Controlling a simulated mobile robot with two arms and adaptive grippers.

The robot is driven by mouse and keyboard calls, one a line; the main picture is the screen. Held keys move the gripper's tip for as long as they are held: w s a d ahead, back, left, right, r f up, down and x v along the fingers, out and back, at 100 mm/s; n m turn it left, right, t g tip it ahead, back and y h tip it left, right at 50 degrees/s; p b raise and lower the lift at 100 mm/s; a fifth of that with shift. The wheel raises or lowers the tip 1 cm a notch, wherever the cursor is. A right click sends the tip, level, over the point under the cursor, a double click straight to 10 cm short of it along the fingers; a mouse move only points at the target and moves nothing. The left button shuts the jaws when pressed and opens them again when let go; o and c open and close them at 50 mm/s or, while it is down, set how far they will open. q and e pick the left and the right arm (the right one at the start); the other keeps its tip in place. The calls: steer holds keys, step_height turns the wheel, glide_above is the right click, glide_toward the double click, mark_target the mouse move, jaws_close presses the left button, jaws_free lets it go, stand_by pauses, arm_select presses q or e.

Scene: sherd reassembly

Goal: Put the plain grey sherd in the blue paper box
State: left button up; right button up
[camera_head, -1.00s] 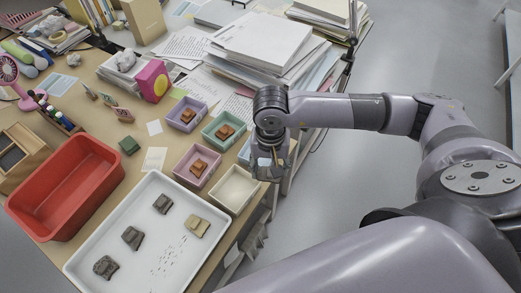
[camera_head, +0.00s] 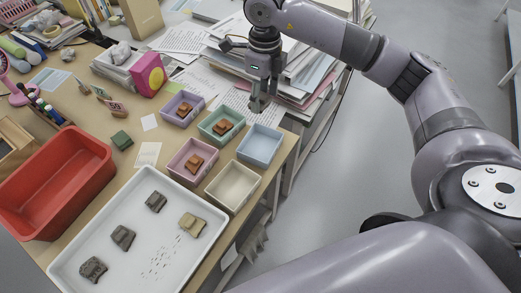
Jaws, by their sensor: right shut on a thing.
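My right gripper (camera_head: 259,102) is shut on a small grey piece, mostly hidden by the fingers. It is held above the table, just behind the blue paper box (camera_head: 261,144) in the picture. The blue box is open and looks empty. The white tray (camera_head: 75,262) holds dark grey sherds (camera_head: 156,201), (camera_head: 123,237), (camera_head: 93,269) and a tan sherd (camera_head: 192,224). Their surface patterns are too small to read. My left gripper is not in view.
Purple (camera_head: 183,120), green (camera_head: 204,133) and pink (camera_head: 181,170) boxes hold brown pieces. A cream box (camera_head: 215,195) looks empty. A red bin (camera_head: 100,180) stands left. Paper stacks (camera_head: 290,75) stand behind the gripper. The table's right edge is close to the blue box.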

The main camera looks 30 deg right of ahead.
steer(key=shift+f, duration=0.15)
steer(key=p, duration=0.2)
glide_above(262, 149)
step_height(262, 149, down, 15)
steer(key=shift+s+r, duration=0.1)
steer(key=shift+r, duration=0.05)
step_height(262, 149, down, 5)
steer(key=shift+r+p, duration=0.1)
steer(key=shift+p, duration=0.3)
steer(key=o, duration=1)
